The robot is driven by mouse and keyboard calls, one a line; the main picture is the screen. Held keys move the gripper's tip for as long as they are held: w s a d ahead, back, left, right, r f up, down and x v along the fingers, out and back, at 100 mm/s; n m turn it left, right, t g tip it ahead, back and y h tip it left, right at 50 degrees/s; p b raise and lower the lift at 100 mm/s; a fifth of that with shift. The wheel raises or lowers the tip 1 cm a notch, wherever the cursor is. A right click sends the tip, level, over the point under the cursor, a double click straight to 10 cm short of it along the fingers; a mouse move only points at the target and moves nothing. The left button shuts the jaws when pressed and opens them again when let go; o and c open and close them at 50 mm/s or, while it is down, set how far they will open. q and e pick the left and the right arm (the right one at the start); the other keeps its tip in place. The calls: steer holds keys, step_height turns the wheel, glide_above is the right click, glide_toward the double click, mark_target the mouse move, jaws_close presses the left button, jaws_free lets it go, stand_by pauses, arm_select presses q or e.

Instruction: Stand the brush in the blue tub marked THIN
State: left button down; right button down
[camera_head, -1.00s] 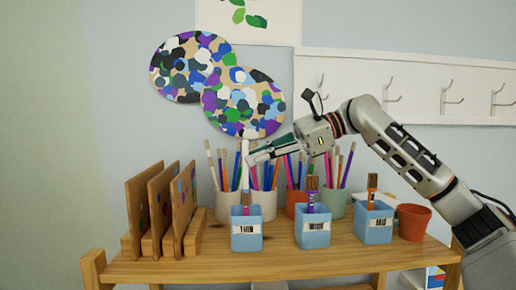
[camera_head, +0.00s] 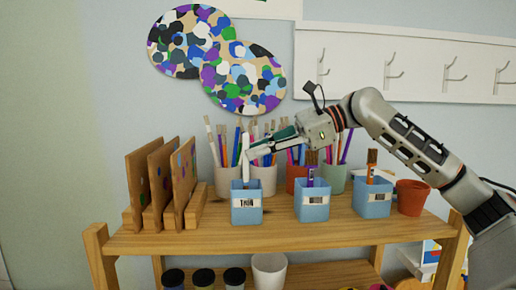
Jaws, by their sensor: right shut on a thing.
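The blue tub marked THIN (camera_head: 246,212) stands upright on the shelf top, the leftmost of three blue tubs. My right gripper (camera_head: 249,152) is shut on a pale-handled brush (camera_head: 245,168), held upright above this tub. The brush's lower end is at the tub's rim; I cannot tell how far inside it is. Something brownish shows at the tub's opening. The middle blue tub (camera_head: 312,209) holds a purple brush, and the right blue tub (camera_head: 373,205) holds an orange one. My left gripper is not in view.
Pots of brushes and pencils, including a white one (camera_head: 263,181), stand close behind the tubs. Wooden boards in a rack (camera_head: 172,190) are at the left. A terracotta pot (camera_head: 411,197) stands at the right. The shelf's front strip (camera_head: 290,236) is clear.

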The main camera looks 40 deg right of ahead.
steer(key=c, duration=2)
jaws_free()
steer(key=shift+c, duration=0.2)
steer(key=v, duration=1.2)
steer(key=shift+s, duration=0.1)
